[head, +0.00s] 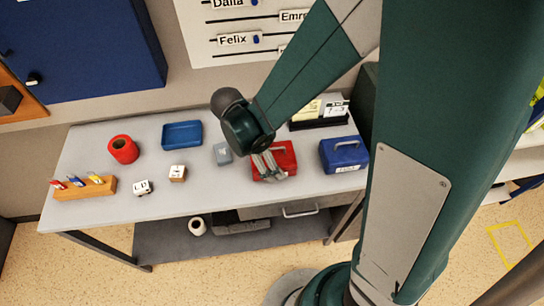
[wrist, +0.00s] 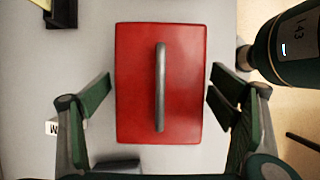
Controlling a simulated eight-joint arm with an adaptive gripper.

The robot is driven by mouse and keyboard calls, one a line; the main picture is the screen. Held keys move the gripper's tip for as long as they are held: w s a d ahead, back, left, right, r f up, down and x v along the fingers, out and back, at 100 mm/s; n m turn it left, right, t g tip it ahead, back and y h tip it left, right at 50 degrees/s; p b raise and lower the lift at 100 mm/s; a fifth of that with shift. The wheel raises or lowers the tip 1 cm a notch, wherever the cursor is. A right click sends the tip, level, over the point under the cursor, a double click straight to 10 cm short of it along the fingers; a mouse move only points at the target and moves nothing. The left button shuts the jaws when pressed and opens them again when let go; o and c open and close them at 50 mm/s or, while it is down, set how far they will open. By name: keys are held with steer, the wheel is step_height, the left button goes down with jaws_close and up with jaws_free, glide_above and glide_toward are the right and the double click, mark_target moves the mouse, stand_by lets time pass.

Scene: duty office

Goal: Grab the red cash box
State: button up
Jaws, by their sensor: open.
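The red cash box (head: 284,155) stands on the grey table, right of its middle, in the head view. In the wrist view the red cash box (wrist: 135,85) is seen from above, with a grey bar handle (wrist: 160,86) running along its lid. My gripper (head: 268,172) is in front of the box in the head view and covers part of it. In the wrist view my gripper (wrist: 160,92) is open, with one finger on each side of the box. Gaps show between the fingers and the box sides. The fingers' height relative to the handle is hard to tell.
A blue cash box (head: 344,154) stands close on the right, and a small grey box (head: 222,154) close on the left. A black tray with cards (head: 320,118) is behind. A blue tray (head: 182,135), red roll (head: 123,149) and wooden pen block (head: 83,188) stand further left.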

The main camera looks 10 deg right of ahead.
steer(key=shift+f, duration=0.1)
steer(key=shift+c, duration=0.7)
steer(key=c, duration=1.4)
step_height(320, 180, up, 18)
steer(key=shift+p, duration=0.95)
